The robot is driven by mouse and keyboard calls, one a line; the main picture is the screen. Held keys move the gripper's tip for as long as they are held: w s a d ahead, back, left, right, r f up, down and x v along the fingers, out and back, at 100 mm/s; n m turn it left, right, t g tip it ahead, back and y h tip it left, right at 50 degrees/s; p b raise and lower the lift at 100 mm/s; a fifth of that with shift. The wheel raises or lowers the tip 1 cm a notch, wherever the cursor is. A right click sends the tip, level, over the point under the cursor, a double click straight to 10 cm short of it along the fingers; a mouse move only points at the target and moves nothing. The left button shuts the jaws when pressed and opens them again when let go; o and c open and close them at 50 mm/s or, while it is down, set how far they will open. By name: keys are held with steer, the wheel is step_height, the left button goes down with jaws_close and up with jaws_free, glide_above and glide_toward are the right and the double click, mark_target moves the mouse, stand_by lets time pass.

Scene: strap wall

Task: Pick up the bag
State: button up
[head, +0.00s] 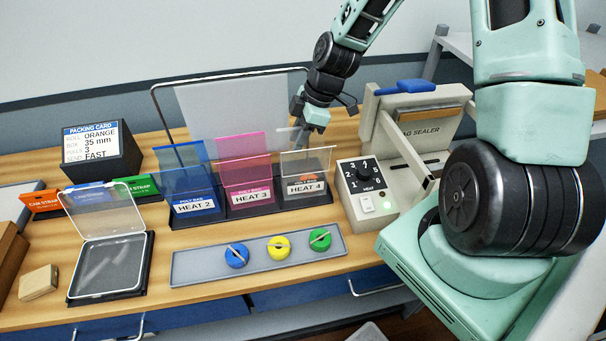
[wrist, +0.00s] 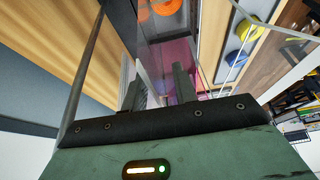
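Three bags stand in the labelled holders in the head view: a blue one (head: 185,170) at HEAT 2, a pink one (head: 243,160) at HEAT 3 and a clear one (head: 307,162) at HEAT 4. My gripper (head: 301,138) points down at the top of the clear bag, around its upper left edge. In the wrist view, the fingers of my gripper (wrist: 159,88) stand apart, with clear sheet (wrist: 150,45) and pink showing between and beyond them. I cannot tell whether the fingers touch the clear bag.
The bag sealer (head: 410,120) with its heat dial stands right of the holders. A clear panel in a dark frame (head: 215,110) stands behind them. In front lies a grey tray (head: 195,268) with blue, yellow and green round pieces. An open clear-lidded case (head: 108,265) sits at left.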

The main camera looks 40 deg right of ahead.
jaws_close()
stand_by(0.3)
